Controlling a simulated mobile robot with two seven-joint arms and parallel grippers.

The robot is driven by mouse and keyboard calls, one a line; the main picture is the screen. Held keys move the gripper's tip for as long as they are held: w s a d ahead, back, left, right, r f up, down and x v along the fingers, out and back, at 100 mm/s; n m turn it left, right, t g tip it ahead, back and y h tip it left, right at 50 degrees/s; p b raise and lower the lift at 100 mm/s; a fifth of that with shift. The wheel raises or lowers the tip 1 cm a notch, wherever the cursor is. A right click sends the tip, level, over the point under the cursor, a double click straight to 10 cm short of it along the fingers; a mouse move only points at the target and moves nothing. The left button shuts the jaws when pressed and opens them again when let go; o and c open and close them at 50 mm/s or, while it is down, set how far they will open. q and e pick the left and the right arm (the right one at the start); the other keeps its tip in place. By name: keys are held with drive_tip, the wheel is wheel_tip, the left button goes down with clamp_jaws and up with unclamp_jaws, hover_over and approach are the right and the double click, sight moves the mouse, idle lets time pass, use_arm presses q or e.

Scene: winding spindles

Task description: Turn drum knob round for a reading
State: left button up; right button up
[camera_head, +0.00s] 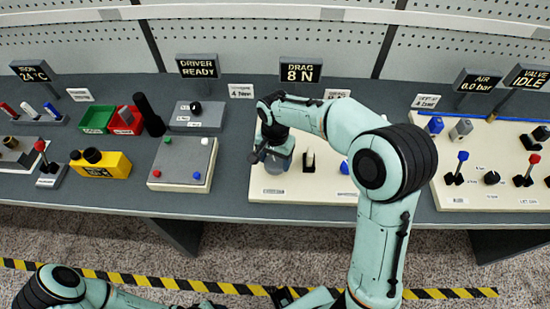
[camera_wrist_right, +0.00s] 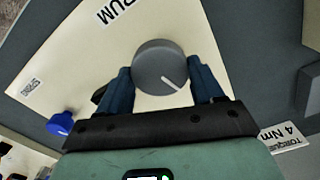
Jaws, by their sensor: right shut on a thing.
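The drum knob (camera_wrist_right: 158,66) is a round grey knob with a white pointer line toward the lower right in the right wrist view. It sits on a cream panel (camera_wrist_right: 70,55) beside a partly cut-off label ending in "RUM". My right gripper (camera_wrist_right: 160,84) has its two blue fingers on either side of the knob, shut on it. In the head view my right gripper (camera_head: 272,152) reaches down over the left part of the cream panel (camera_head: 315,196). The drag display (camera_head: 301,72) behind reads 8 N.
A blue knob (camera_wrist_right: 60,124) with a white line stands on the same panel. A grey-topped box (camera_head: 184,160) with coloured buttons stands left of it. Another cream panel (camera_head: 475,200) with levers lies right. A "Torque 4 Nm" card (camera_wrist_right: 285,136) is nearby.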

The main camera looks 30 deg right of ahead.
sight(275, 162)
drive_tip(key=m, duration=0.3)
drive_tip(key=shift+r+m, duration=0.1)
drive_tip(key=shift+m, duration=2.1)
drive_tip(key=shift+d, duration=0.1)
drive_tip(key=o, duration=1)
drive_tip(key=shift+o, duration=0.2)
use_arm(q)
drive_tip(key=shift+w+r+p, duration=0.8)
drive_tip(key=shift+r+p, duration=0.1)
drive_tip(key=shift+r, duration=0.25)
use_arm(e)
wheel_tip(275, 162, up, 13)
drive_tip(key=shift+r, duration=0.2)
